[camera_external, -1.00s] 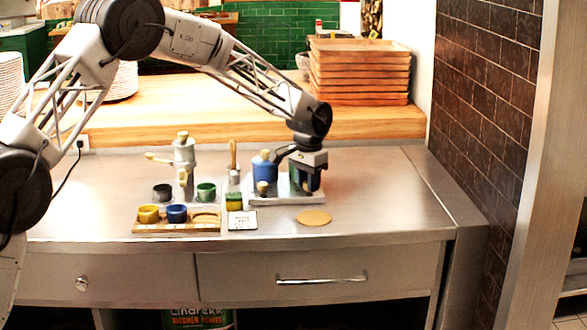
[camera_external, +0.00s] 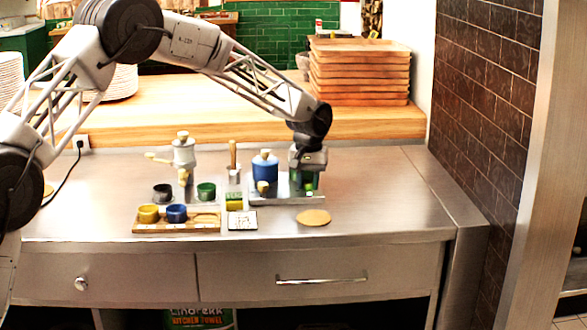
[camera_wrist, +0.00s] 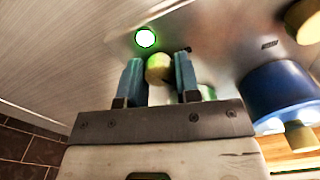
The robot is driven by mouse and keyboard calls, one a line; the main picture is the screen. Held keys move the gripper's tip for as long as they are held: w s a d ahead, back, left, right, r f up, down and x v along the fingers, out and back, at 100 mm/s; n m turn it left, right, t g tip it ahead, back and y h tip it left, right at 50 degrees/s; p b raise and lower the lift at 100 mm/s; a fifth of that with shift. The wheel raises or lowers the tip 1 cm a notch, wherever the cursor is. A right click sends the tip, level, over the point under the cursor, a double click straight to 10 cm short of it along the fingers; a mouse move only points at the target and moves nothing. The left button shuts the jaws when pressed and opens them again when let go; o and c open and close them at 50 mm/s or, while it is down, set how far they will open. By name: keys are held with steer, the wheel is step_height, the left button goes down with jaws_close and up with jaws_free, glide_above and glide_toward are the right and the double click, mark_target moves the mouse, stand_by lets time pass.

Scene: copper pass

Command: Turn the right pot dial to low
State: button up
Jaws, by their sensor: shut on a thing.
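The right pot is mostly hidden behind my gripper in the external view; a green part of it (camera_external: 294,181) shows at the fingers. A pale yellow-tan dial (camera_wrist: 158,67) sits between my two blue fingers in the wrist view. My gripper (camera_wrist: 160,75) is shut on this dial; it also shows over the right end of the grey base in the external view (camera_external: 306,179). A lit green spot (camera_wrist: 145,38) shows just beyond the dial. I cannot read any dial marking. The blue left pot (camera_external: 265,170) stands left of my gripper, with its own tan dial (camera_external: 263,187) in front.
A round tan disc (camera_external: 314,217) and a small white card (camera_external: 242,220) lie in front. A wooden tray (camera_external: 205,222) with yellow and blue cups, a grinder-like device (camera_external: 184,155) and a green cup (camera_external: 206,190) stand left. The steel counter is clear at right.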

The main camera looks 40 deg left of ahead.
mark_target(308, 182)
stand_by(0.3)
steer(key=o, duration=0.9)
steer(key=shift+r, duration=3.9)
